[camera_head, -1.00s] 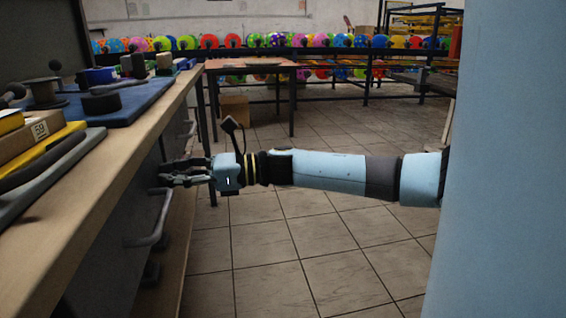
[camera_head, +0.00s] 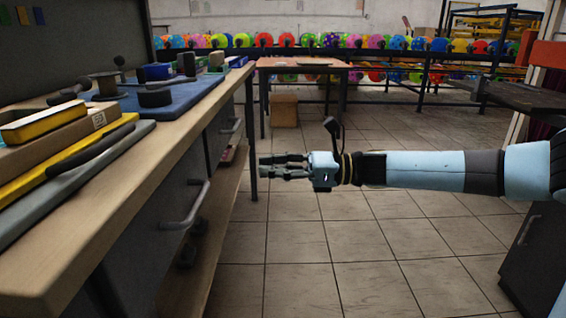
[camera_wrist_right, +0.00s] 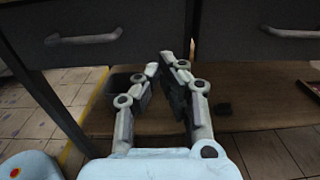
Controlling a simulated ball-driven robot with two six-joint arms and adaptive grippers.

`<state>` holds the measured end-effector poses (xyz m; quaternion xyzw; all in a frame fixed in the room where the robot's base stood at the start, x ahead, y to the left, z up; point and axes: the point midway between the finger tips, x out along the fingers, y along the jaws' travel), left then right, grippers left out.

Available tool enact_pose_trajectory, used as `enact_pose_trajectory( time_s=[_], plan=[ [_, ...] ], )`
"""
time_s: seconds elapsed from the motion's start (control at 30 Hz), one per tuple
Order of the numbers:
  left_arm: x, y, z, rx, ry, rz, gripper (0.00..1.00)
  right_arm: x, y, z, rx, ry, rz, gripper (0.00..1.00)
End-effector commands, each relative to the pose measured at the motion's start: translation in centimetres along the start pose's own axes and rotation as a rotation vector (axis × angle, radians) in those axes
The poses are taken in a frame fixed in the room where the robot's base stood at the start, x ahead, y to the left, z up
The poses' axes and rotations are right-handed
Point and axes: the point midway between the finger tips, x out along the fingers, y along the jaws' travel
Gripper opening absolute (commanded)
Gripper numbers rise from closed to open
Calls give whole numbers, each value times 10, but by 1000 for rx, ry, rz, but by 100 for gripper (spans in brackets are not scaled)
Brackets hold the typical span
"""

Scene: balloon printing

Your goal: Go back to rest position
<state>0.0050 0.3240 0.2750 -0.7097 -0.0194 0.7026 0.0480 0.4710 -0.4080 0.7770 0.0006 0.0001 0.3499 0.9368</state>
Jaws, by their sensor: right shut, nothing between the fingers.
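My right gripper (camera_head: 270,166) is shut and empty at the end of my right arm, which reaches in from the right of the head view. Its fingers point left toward the workbench (camera_head: 215,97) and stay apart from it, over the tiled floor. In the right wrist view the gripper (camera_wrist_right: 167,62) has its fingertips together, with nothing between them. Behind them are the bench's drawer fronts and lower shelf. My left gripper is not in view.
The workbench carries a blue mat (camera_head: 188,95), dark round tools and a yellow item (camera_head: 42,122). Drawer handles (camera_head: 187,208) stick out from its front. A red-topped table (camera_head: 300,64), a cardboard box (camera_head: 284,110) and a balloon rack stand behind. The floor between is clear.

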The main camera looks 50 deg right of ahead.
Motion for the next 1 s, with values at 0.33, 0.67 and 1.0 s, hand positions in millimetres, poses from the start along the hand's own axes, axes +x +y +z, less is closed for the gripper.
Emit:
enact_pose_trajectory(
  time_s=[0.33,0.67,1.0],
  plan=[
    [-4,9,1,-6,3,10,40,-21,0,0,0,0,1,0],
    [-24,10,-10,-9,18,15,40,-29,22,-44,179,-41,-135,0],
    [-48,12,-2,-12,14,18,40,-123,112,-290,1399,-15,-921,0]
  ],
)
